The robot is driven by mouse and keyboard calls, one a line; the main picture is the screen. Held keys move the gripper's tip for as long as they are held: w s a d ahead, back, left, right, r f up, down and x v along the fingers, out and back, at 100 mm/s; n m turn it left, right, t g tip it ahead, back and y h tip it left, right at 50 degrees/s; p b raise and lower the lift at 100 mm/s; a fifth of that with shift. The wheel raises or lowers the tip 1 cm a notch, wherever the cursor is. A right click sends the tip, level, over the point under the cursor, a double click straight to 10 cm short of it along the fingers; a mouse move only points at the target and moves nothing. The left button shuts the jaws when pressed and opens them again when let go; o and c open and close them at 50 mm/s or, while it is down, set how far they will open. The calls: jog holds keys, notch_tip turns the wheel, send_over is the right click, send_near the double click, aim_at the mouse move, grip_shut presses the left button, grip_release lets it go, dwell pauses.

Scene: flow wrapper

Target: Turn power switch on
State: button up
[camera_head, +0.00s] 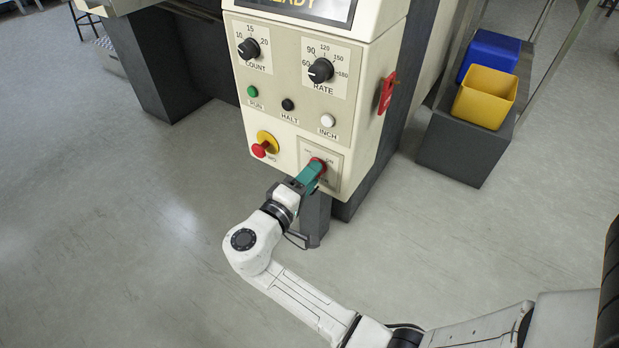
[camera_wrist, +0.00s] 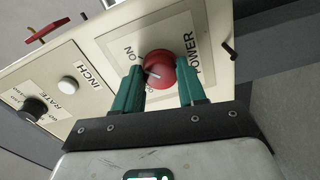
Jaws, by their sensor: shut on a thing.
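The red power switch (camera_wrist: 161,66) is a round knob on a pale plate with the words ON and POWER beside it, in the wrist view. In the head view the switch (camera_head: 318,163) is low on the right of the cream panel, partly hidden by my gripper. My gripper (camera_head: 311,173) has teal fingers that reach to the knob. In the wrist view the fingers of my gripper (camera_wrist: 158,78) stand on either side of the knob and are shut on it. A pale mark shows on the knob's face near the left finger.
The cream panel (camera_head: 285,85) carries a COUNT dial (camera_head: 248,48), a RATE dial (camera_head: 320,70), a green RUN button (camera_head: 253,91), a black HALT button (camera_head: 288,104), a white INCH button (camera_head: 327,121) and a red stop button (camera_head: 262,149).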

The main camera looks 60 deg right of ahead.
jog(key=shift+f, duration=0.1)
jog(key=o, duration=1.1)
jog(key=shift+c, duration=0.2)
jog(key=a+p, duration=0.2)
jog(key=a, duration=0.9)
jog(key=shift+s+p, duration=0.2)
jog(key=shift+p, duration=0.2)
jog(key=s+d+f+g+y, duration=0.2)
jog(key=s+d+f+y, duration=0.25)
jog(key=s+f, duration=0.2)
jog(key=s+a+f+n+t+y, duration=0.1)
jog(key=s+a+f+y, duration=0.15)
jog(key=s+y, duration=0.4)
jog(key=s+a+f+t+y, duration=0.1)
jog(key=s+a+f+y, duration=0.15)
jog(key=s+y, duration=0.4)
notch_tip(320, 180, up, 35)
jog(key=a+p, duration=0.1)
jog(key=p, duration=3.4)
jog(key=shift+w+a+r, duration=0.15)
jog(key=shift+r, duration=0.05)
